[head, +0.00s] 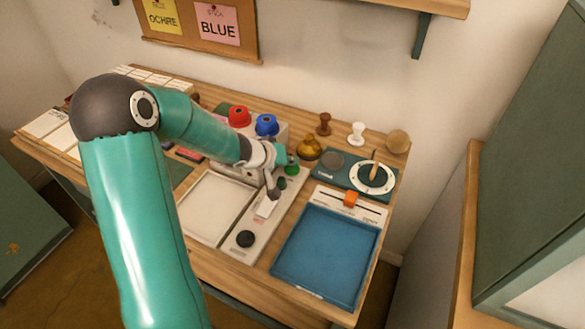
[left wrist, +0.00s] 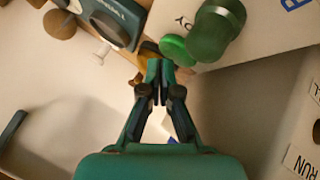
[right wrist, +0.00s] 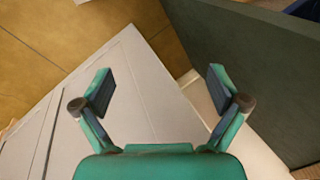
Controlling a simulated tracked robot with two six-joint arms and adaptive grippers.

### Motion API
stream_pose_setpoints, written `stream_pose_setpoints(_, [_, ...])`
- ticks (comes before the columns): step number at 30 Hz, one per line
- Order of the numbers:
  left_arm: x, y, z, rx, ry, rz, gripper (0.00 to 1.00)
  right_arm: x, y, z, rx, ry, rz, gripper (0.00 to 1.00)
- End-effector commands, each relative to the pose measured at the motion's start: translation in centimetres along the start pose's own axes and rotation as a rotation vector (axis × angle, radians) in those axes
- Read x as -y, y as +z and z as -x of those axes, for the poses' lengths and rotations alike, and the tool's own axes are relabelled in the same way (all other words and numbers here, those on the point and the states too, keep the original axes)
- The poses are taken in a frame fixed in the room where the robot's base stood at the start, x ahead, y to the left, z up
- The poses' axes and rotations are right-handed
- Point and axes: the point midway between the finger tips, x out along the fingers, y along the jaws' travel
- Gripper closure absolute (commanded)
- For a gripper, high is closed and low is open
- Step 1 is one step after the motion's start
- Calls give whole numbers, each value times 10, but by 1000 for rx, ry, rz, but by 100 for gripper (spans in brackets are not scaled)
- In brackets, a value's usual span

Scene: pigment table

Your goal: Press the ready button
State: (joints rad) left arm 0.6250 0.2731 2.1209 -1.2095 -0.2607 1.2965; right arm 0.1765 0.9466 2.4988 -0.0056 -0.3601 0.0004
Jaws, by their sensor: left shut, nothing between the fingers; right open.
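A green button (left wrist: 176,48) shows in the left wrist view beside a taller dark green knob (left wrist: 217,28), on a pale surface with a partly cut-off label. In the head view a green knob (head: 292,169) stands on the light panel, close to my left gripper. My left gripper (head: 274,187) is shut and empty, pointing down over the panel. In the left wrist view its fingertips (left wrist: 160,66) appear just short of the green button; contact cannot be told. My right gripper (right wrist: 160,85) is open and empty, away from the table objects.
A blue tray (head: 327,299) lies right of the panel, with an orange slider (head: 351,199) behind it. A black knob (head: 245,239) sits at the panel's front. Red (head: 239,116) and blue (head: 266,125) caps, an amber jar (head: 308,149) and stamps stand behind.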

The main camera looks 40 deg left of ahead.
Motion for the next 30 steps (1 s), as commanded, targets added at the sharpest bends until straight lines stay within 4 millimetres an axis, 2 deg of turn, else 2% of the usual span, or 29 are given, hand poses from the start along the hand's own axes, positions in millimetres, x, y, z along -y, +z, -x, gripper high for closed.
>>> stream_pose_setpoints(1, [11, 12, -5, 23, -21, 19, 100, -1, 0, -3, 0, 0, 0, 3])
stream_pose_setpoints(23, [13, 14, -8, 23, -21, 21, 100, -2, 0, -6, 0, 0, 0, 3])
stream_pose_setpoints(30, [11, 11, -3, 24, -22, 23, 100, 1, 0, 3, 0, 0, 0, 3])
